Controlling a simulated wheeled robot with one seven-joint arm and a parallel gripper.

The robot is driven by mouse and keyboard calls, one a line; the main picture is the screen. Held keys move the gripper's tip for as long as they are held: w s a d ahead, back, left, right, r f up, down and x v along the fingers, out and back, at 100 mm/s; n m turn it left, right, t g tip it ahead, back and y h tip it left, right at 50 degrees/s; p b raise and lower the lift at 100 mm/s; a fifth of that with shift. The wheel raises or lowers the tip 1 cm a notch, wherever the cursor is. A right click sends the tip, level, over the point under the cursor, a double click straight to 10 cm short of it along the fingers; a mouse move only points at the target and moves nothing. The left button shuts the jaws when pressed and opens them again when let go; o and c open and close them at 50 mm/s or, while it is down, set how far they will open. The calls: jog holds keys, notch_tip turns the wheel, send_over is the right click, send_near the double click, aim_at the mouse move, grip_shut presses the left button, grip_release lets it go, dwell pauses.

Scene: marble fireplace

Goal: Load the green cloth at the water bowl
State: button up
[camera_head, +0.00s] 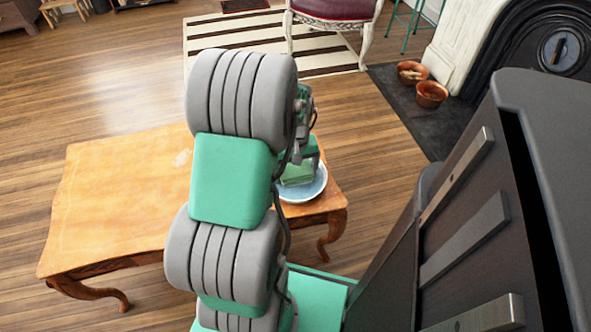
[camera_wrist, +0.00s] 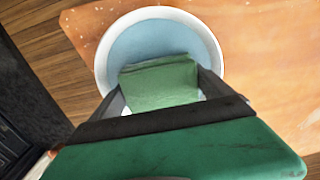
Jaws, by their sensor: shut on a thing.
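The water bowl (camera_wrist: 213,50) is round with a white rim and a pale blue inside. It stands on the wooden table, and in the head view the bowl (camera_head: 311,191) shows at the table's right end, partly behind my arm. The green cloth (camera_wrist: 158,84) is a folded block between the fingers of my gripper (camera_wrist: 160,92), over the near part of the bowl. In the head view the cloth (camera_head: 297,174) shows at the bowl too. My gripper is shut on it. I cannot tell whether the cloth touches the bowl's inside.
The wooden table (camera_head: 115,205) is otherwise bare to the left of my arm. Two copper-coloured bowls (camera_head: 431,94) stand on the dark hearth by the fireplace (camera_head: 470,45). A red-seated chair (camera_head: 335,8) and a striped rug (camera_head: 215,35) are at the back.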

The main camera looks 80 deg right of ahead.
aim_at(296, 170)
jog(key=shift+f, duration=0.1)
notch_tip(296, 170, up, 7)
jog(key=p, duration=0.6)
